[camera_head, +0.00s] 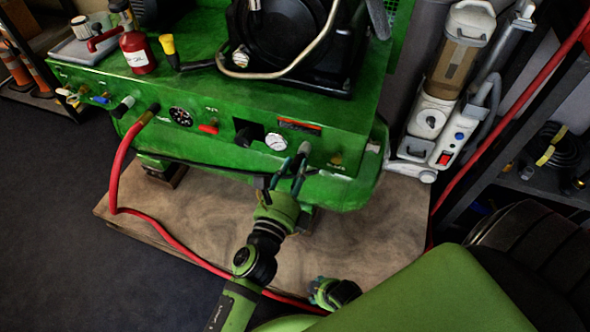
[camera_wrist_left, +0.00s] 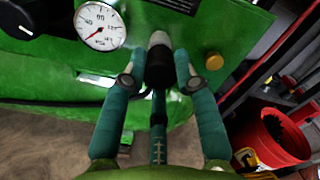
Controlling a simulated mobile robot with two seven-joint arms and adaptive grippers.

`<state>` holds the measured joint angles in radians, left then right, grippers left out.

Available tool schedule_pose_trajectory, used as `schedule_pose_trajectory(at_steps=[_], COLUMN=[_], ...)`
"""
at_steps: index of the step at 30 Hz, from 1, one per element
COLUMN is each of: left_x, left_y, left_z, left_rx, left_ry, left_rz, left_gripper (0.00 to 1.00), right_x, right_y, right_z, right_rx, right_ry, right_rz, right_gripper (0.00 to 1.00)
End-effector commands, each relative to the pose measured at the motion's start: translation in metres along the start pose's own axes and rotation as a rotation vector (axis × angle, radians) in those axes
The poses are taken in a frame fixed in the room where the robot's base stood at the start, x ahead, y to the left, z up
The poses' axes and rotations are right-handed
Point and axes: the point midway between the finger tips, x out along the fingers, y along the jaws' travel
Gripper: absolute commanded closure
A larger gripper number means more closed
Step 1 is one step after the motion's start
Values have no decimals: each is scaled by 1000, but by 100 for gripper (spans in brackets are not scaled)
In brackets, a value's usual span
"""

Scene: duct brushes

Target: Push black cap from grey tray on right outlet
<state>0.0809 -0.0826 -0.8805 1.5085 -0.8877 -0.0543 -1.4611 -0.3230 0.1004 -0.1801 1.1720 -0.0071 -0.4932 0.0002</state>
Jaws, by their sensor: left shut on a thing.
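The black cap (camera_wrist_left: 159,68) is between the fingertips of my left gripper (camera_wrist_left: 157,76) in the left wrist view. It meets the pale metal right outlet (camera_wrist_left: 159,40) on the front of the green machine; how far it is pushed on cannot be told. In the head view my left gripper (camera_head: 298,165) is shut on the cap at the front panel's right part. The grey tray (camera_head: 72,52) is on the machine's top left corner. My right gripper (camera_head: 332,292) is low in the head view, away from the machine; its fingers are barely visible.
A pressure gauge (camera_head: 276,142) and a brass knob (camera_wrist_left: 214,62) flank the outlet. A red hose (camera_head: 113,190) runs from the panel's left part down to the floor. A red bottle (camera_head: 138,54) stands near the tray. A red bucket (camera_wrist_left: 272,138) is at the right.

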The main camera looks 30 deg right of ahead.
Motion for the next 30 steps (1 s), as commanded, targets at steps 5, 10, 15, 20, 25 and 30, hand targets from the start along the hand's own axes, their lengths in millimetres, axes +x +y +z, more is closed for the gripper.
schedule_pose_trajectory(at_steps=[5,10,15,20,25,30], left_x=[0,0,2,6,8,8], left_y=[0,0,0,0,0,0], left_z=[0,0,0,0,0,0], left_rx=[1,1,1,1,0,0], left_ry=[0,0,0,0,0,0], left_rz=[0,0,0,0,0,0], left_gripper=[92,92,92,92,54,43], right_x=[0,0,1,2,2,2], right_y=[0,0,0,0,0,0], right_z=[0,-4,-2,0,0,0], right_rx=[0,1,1,0,0,0], right_ry=[0,4,3,2,1,1], right_rz=[0,1,0,0,0,0], right_gripper=[48,48,48,48,48,48])
